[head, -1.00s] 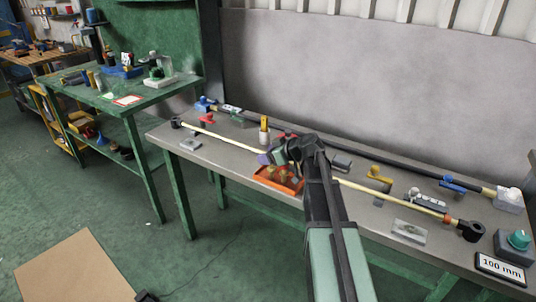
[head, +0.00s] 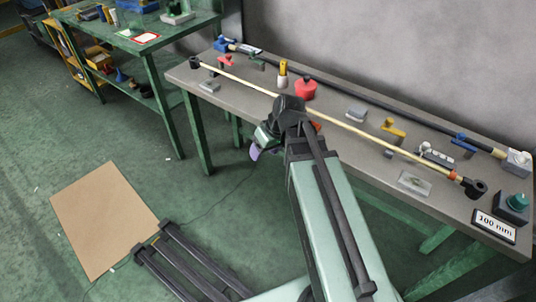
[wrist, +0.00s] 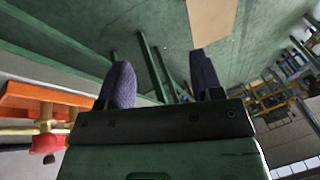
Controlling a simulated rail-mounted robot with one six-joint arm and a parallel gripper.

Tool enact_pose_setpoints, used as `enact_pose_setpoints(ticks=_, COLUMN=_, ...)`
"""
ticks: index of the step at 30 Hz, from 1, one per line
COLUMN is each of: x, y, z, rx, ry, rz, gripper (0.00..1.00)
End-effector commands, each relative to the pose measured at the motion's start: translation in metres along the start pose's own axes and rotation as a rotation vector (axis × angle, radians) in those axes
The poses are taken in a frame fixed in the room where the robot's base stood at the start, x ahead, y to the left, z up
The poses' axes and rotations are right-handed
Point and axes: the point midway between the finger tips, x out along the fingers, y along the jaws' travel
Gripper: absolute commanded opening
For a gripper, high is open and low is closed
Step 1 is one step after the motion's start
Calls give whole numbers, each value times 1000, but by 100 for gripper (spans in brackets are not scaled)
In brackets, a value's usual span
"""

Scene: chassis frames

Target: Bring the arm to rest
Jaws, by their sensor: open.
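My gripper (head: 256,150) is in front of the grey-topped bench, off its front edge and over the floor, in the head view. One purple fingertip shows there. In the wrist view both purple fingers stand apart with nothing between them, and the green floor and a green leg frame show beyond. My arm reaches up from the bottom of the head view to the bench's edge. An orange tray (wrist: 40,98) with brass-coloured parts and a red piece is at the left of the wrist view; in the head view my arm hides most of it.
The grey bench (head: 240,94) carries a long pale rod (head: 350,128), a black rod (head: 400,112), clamps, a red knob (head: 305,90) and a "100 mm" display (head: 495,226). A green table (head: 185,32) stands at left. A brown board (head: 104,220) lies on otherwise open floor.

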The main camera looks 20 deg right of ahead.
Motion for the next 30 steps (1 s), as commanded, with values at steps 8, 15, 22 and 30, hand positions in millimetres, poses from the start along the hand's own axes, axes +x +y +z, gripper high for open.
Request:
enact_pose_setpoints(ticks=8, x=12, y=-53, z=56, rx=239, ry=-220, rz=300, gripper=60)
enact_pose_setpoints(ticks=15, x=0, y=-55, z=52, rx=240, ry=-218, rz=298, gripper=60)
enact_pose_setpoints(ticks=22, x=-51, y=-69, z=38, rx=239, ry=-217, rz=298, gripper=60)
enact_pose_setpoints(ticks=30, x=-43, y=-66, z=40, rx=239, ry=-217, rz=298, gripper=60)
